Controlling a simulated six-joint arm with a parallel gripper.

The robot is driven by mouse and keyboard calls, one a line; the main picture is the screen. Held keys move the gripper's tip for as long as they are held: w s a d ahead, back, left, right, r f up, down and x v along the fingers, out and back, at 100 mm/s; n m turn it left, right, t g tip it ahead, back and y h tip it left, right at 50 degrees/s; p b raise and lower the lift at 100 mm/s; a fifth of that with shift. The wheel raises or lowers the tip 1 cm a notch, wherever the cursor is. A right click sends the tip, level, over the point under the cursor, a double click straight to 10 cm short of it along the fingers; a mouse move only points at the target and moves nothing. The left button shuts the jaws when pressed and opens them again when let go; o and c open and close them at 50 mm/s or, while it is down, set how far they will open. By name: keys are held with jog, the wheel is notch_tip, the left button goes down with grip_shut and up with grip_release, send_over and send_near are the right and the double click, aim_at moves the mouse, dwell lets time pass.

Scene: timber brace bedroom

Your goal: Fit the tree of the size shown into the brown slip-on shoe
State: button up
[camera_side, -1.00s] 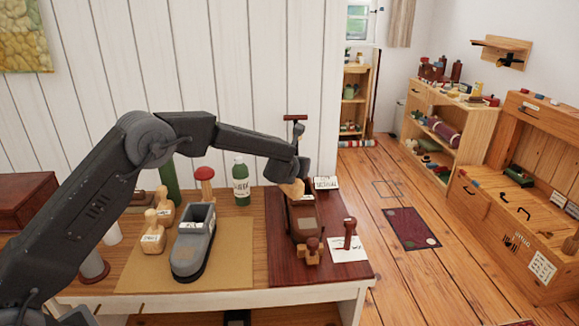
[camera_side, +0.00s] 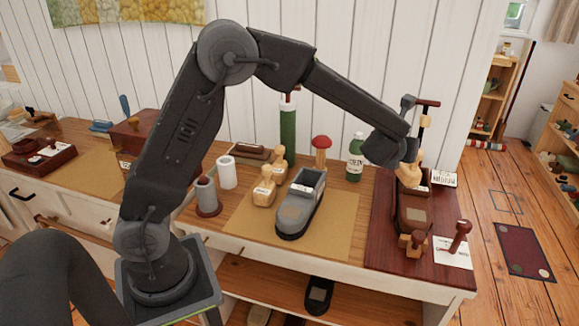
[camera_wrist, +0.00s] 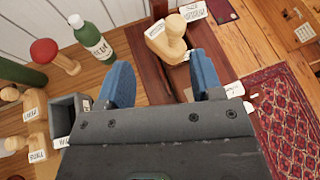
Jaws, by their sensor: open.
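My gripper (camera_wrist: 160,80) is open, with its two blue fingers apart and nothing held between them. In the side view the gripper (camera_side: 408,163) is over the back of the dark red board. A pale wooden shoe tree (camera_wrist: 165,42) with a round knob and a label lies beyond the fingertips, apart from them; it shows just below the gripper in the side view (camera_side: 411,177). The brown shoe (camera_side: 413,211) lies on the board in front of that tree, partly hidden. Whether the tree sits in the shoe I cannot tell. Two more trees (camera_side: 265,191) (camera_side: 279,172) stand left of a grey shoe.
The grey shoe (camera_side: 302,205) stands on a tan mat (camera_side: 345,238). A green bottle (camera_side: 355,160) and a red-capped mushroom (camera_side: 321,147) are behind it. A clamp-like wooden piece (camera_side: 413,243) and a red-handled tool (camera_side: 459,236) on a white card are at the board's front.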

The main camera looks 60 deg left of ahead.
jog(key=s+a+r+n+g, duration=0.2)
jog(key=s+r+n, duration=0.1)
jog(key=s+n, duration=0.45)
jog(key=s+a+r+n+g, duration=0.15)
jog(key=s+r+n, duration=0.25)
jog(key=s+n, duration=0.4)
jog(key=s+d+n+g+h, duration=0.1)
jog(key=s+d+n+h, duration=0.2)
jog(key=s+n, duration=0.4)
jog(key=s+d+f+n+g+h, duration=0.1)
jog(key=s+d+n, duration=0.3)
jog(key=s, duration=0.9)
jog(key=n+h, duration=0.1)
jog(key=n, duration=0.1)
jog(key=shift+s+n+g+h, duration=0.35)
jog(key=shift+s+h, duration=0.05)
jog(key=shift+o, duration=0.5)
jog(key=shift+d, duration=0.1)
